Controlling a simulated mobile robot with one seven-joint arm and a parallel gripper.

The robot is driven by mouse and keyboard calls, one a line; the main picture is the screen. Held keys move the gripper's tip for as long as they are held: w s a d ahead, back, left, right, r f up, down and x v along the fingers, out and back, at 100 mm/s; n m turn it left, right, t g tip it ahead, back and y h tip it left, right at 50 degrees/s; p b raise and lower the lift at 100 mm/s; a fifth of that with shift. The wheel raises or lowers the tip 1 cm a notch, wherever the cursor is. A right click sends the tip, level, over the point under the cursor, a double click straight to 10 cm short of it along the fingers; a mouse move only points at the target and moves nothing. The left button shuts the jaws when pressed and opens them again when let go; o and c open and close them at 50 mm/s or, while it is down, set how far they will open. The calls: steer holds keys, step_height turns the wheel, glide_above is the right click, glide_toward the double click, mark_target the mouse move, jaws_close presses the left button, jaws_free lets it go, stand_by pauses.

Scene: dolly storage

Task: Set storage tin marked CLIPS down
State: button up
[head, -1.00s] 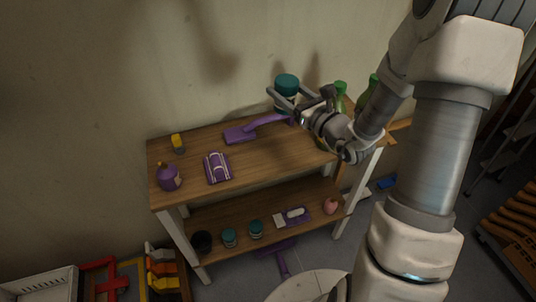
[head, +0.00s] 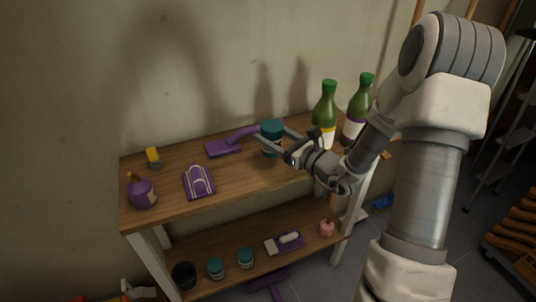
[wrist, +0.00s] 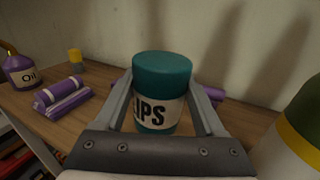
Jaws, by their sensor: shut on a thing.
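The storage tin (head: 272,139) is a round teal tin with a pale label, upright over the wooden top of the shelf unit. In the wrist view the tin (wrist: 162,75) stands between the two fingers, and its label shows "IPS", with the start of the word hidden by a finger. My gripper (head: 270,141) is shut on the tin from the right side; it also shows in the wrist view (wrist: 160,105). The tin's base is low over the top board (head: 240,178); I cannot tell whether it touches.
A purple brush (head: 225,147) lies just behind and left of the tin. Two green bottles (head: 325,112) (head: 359,110) stand to the right. Bare board lies in front of the tin.

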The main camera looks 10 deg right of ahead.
steer(key=shift+f+b, duration=0.65)
steer(key=shift+f, duration=1.7)
steer(key=shift+f, duration=0.15)
steer(key=o, duration=1.6)
steer(key=shift+s+d+r, duration=0.15)
steer(key=shift+r, duration=0.05)
steer(key=p+v, duration=0.1)
steer(key=v, duration=1)
steer(key=shift+s+d+p, duration=0.15)
steer(key=shift+s+p, duration=0.1)
steer(key=shift+p, duration=0.15)
